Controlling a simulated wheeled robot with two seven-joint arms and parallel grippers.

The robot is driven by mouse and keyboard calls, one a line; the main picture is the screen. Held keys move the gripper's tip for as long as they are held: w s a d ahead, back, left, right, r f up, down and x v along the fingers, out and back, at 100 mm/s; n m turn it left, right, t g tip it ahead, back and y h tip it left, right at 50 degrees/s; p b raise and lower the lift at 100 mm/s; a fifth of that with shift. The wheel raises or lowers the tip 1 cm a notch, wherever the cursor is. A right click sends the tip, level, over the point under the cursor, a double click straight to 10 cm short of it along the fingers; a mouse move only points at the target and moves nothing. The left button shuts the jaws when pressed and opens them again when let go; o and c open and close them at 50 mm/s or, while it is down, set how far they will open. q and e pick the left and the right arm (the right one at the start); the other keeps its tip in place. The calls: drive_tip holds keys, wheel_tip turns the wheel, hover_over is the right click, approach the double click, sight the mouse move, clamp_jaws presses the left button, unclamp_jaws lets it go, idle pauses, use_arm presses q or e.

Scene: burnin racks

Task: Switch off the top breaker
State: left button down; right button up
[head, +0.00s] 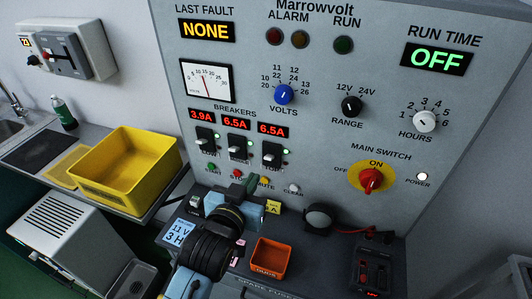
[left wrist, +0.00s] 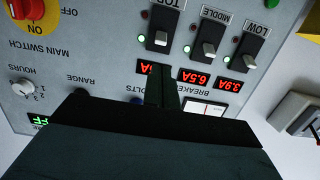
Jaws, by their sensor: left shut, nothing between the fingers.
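The top breaker (head: 272,155) is the rightmost of three on the grey panel in the head view, with a black switch, a white lever tip and a green light beside it. In the left wrist view, turned upside down, the top breaker (left wrist: 160,35) is straight ahead of the fingers. My left gripper (head: 250,183) is in front of the panel below the breakers. Its fingers (left wrist: 163,82) are shut and empty, apart from the lever in the picture, and partly hide the top breaker's red display. My right gripper is not in view.
The middle breaker (head: 238,149) and low breaker (head: 205,140) are close beside it. The red main switch (head: 370,181) is on its yellow disc to the right. An orange bin (head: 269,260) is on the ledge below; a yellow tray (head: 150,185) stands left.

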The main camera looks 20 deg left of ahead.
sight(269, 157)
use_arm(q)
drive_tip(key=shift+w+r, duration=0.1)
drive_tip(key=shift+r, duration=0.25)
drive_tip(key=shift+w, duration=0.1)
drive_tip(key=w, duration=0.3)
drive_tip(key=w+f, duration=0.1)
drive_tip(key=w, duration=0.2)
drive_tip(key=w+p, duration=0.1)
drive_tip(key=w, duration=0.2)
drive_tip(key=shift+w+d+f, duration=0.2)
drive_tip(key=shift+w+f, duration=0.1)
drive_tip(key=shift+f, duration=0.1)
